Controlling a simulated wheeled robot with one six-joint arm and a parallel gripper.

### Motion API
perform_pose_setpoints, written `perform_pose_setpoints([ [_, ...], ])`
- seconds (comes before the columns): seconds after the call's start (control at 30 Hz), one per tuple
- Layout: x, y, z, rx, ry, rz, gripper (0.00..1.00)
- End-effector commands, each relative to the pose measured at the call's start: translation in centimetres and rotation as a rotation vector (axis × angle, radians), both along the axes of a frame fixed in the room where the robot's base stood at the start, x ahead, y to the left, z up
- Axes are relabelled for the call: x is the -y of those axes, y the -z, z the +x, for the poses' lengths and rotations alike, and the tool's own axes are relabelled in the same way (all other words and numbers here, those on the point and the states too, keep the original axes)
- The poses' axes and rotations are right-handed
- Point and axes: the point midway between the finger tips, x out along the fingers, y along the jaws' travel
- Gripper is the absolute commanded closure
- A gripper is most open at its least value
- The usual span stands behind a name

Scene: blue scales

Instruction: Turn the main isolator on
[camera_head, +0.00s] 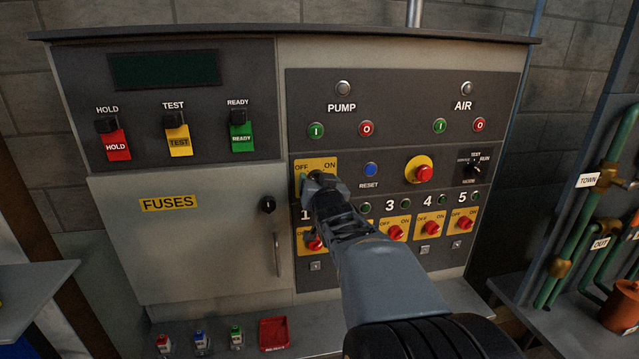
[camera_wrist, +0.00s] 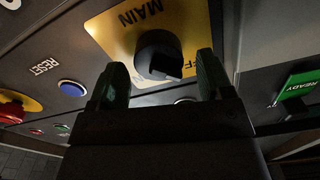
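The main isolator's yellow plate (camera_head: 316,163) is on the control panel, with OFF at its left and ON at its right. My gripper (camera_head: 314,181) is in front of it and hides its knob in the head view. In the wrist view the plate (camera_wrist: 112,30) reads MAIN upside down. Its black rotary knob (camera_wrist: 158,52) shows there, with its grip bar pointing toward the partly hidden OFF lettering. My gripper (camera_wrist: 162,72) is open, one finger on each side of the knob. I cannot tell whether either finger touches it.
Right of the isolator are a blue reset button (camera_head: 371,170) and a red emergency stop (camera_head: 424,173). Below is a row of numbered yellow plates with red switches (camera_head: 396,233). The fuses door (camera_head: 190,240) is at left. Green pipes (camera_head: 585,235) stand at right.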

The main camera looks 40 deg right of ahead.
Motion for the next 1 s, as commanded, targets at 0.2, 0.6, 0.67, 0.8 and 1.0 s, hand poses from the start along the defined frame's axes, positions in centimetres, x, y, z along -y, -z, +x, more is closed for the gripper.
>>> perform_pose_setpoints([
  [0.2,0.08,0.00,-0.05,0.000,0.002,0.000,0.48],
  [0.6,0.21,-0.01,-0.11,0.002,0.004,0.004,0.74],
  [0.67,0.22,0.00,-0.11,0.006,0.004,0.013,0.74],
  [0.8,0.23,0.02,-0.12,0.029,0.004,0.058,0.74],
  [1.0,0.27,0.05,-0.14,0.091,0.004,0.187,0.74],
])
